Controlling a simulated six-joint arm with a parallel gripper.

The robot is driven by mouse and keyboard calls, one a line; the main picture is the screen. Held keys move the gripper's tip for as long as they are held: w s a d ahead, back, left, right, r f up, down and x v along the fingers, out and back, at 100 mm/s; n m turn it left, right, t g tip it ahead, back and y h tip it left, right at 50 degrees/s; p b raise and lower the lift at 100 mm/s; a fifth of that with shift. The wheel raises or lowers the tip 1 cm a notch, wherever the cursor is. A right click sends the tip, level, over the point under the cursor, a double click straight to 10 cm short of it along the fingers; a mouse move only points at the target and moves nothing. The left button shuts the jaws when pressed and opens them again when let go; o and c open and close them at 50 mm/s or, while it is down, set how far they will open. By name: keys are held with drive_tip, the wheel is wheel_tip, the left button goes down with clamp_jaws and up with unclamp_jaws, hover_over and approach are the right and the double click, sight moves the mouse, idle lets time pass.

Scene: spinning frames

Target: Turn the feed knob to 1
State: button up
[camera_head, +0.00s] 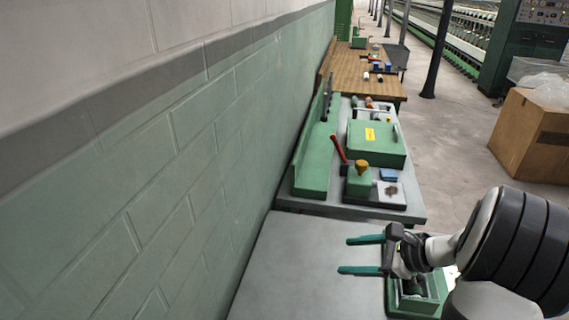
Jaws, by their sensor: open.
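My gripper (344,255) is at the lower right, with its two teal fingers apart and pointing left over the bare grey bench top. Nothing is between the fingers. A yellow-brown knob (362,165) sits on top of a small green box (359,184) on the bench beyond. A red-handled lever (339,148) rises beside that box. My gripper is nearer the camera than the knob and apart from it. I cannot tell if this knob is the feed knob, and no dial numbers are readable.
A larger green box with a yellow label (370,134) stands behind the knob. A green open tray (437,285) lies under my arm. A green block wall (170,180) runs along the left. A cardboard box (528,135) stands on the floor at right.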

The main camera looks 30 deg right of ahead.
drive_tip(key=s+d+f+m+h, duration=0.4)
drive_tip(key=s+d+m, duration=0.1)
drive_tip(key=s+d, duration=0.35)
drive_tip(key=s+d+f+m+t+h, duration=0.1)
drive_tip(key=s+d+f+m+h, duration=0.3)
drive_tip(key=s+d, duration=0.4)
drive_tip(key=s+d+f+m+h, duration=0.35)
drive_tip(key=s+d+m, duration=0.3)
drive_tip(key=s, duration=0.35)
drive_tip(key=shift+n, duration=0.35)
drive_tip(key=x, duration=1)
drive_tip(key=r+x, duration=0.1)
drive_tip(key=x, duration=0.3)
drive_tip(key=shift+w+d+f, duration=0.2)
drive_tip(key=shift+w, duration=0.35)
drive_tip(key=shift+w+d+f, duration=0.15)
drive_tip(key=shift+w+d, duration=0.05)
drive_tip(key=shift+w, duration=0.05)
clamp_jaws()
